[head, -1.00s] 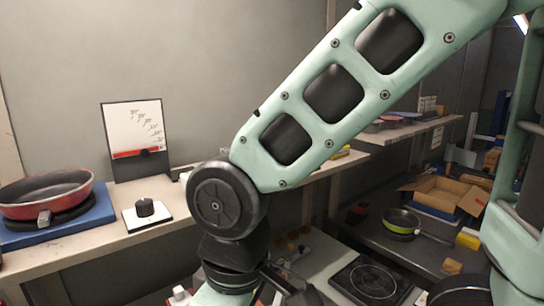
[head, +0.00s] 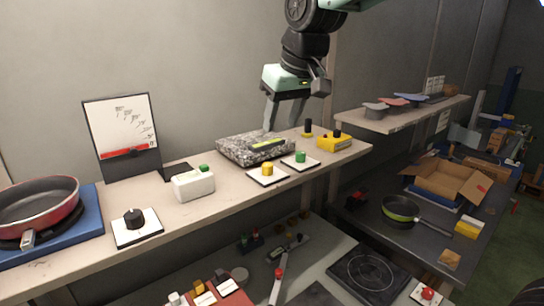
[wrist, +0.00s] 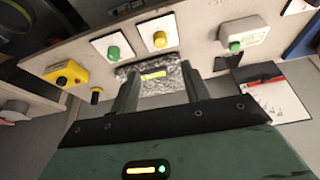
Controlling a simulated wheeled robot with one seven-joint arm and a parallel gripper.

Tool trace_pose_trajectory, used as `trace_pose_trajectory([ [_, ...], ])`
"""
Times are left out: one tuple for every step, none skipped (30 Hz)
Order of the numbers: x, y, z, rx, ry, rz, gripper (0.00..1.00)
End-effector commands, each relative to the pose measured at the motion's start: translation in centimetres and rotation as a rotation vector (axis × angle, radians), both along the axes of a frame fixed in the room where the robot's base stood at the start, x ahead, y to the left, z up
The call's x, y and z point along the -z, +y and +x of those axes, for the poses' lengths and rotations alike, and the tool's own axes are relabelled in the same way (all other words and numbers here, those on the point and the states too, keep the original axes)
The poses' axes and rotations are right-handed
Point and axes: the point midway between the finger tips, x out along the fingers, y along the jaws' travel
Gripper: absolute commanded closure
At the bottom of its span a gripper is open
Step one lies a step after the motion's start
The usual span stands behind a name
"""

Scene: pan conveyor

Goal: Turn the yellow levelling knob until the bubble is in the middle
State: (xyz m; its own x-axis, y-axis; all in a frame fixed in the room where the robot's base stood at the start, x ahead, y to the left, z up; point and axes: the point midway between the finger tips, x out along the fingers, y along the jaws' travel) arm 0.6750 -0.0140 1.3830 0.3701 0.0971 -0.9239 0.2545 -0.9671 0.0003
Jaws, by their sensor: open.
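The yellow knob (head: 267,169) sits on a white plate at the front of the shelf; it also shows in the wrist view (wrist: 160,39). Just behind it lies a speckled grey block (head: 232,150) with a yellow-green level vial (head: 268,144) on top, also in the wrist view (wrist: 153,76). The bubble is too small to make out. My gripper (head: 283,127) points down by the speckled block, behind the yellow knob. Its fingers are apart and empty in the wrist view (wrist: 160,67). No finger touches the yellow knob.
A green knob (head: 300,157) on its own plate stands right of the yellow one. A white box with a green button (head: 194,186) is to the left. A yellow box (head: 334,142) and a black-topped post (head: 308,128) stand right. A black knob (head: 134,217) is farther left.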

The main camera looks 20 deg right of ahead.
Motion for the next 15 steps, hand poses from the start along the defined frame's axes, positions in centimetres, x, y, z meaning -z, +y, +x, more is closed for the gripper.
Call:
trace_pose_trajectory([
  [1.0, 0.1, 0.3, -0.001, 0.007, -0.001, 0.53],
  [1.5, 0.2, 0.6, -0.001, 0.006, -0.001, 0.53],
  [2.3, 0.3, 0.9, -0.001, 0.007, -0.001, 0.53],
  [2.9, 0.3, 1.1, -0.001, 0.007, -0.001, 0.53],
  [3.4, 0.4, 1.3, -0.001, 0.006, -0.001, 0.53],
  [4.3, 0.5, 1.6, -0.002, 0.007, 0.000, 0.53],
  [4.8, 0.6, 1.9, -0.002, 0.007, 0.000, 0.53],
  [5.4, 0.6, 2.1, -0.002, 0.006, 0.000, 0.53],
  [6.2, 0.7, 2.4, -0.002, 0.006, 0.000, 0.53],
  [6.7, 0.8, 2.6, -0.002, 0.007, 0.000, 0.53],
  [7.3, 0.8, 2.8, -0.002, 0.006, 0.000, 0.53],
  [7.9, 0.9, 3.1, -0.001, 0.005, -0.001, 0.53],
  [8.4, 1.0, 3.3, -0.001, 0.006, -0.001, 0.53],
  [8.9, 1.0, 3.5, -0.001, 0.004, 0.000, 0.53],
  [9.4, 1.1, 3.7, -0.001, 0.005, -0.001, 0.53],
])
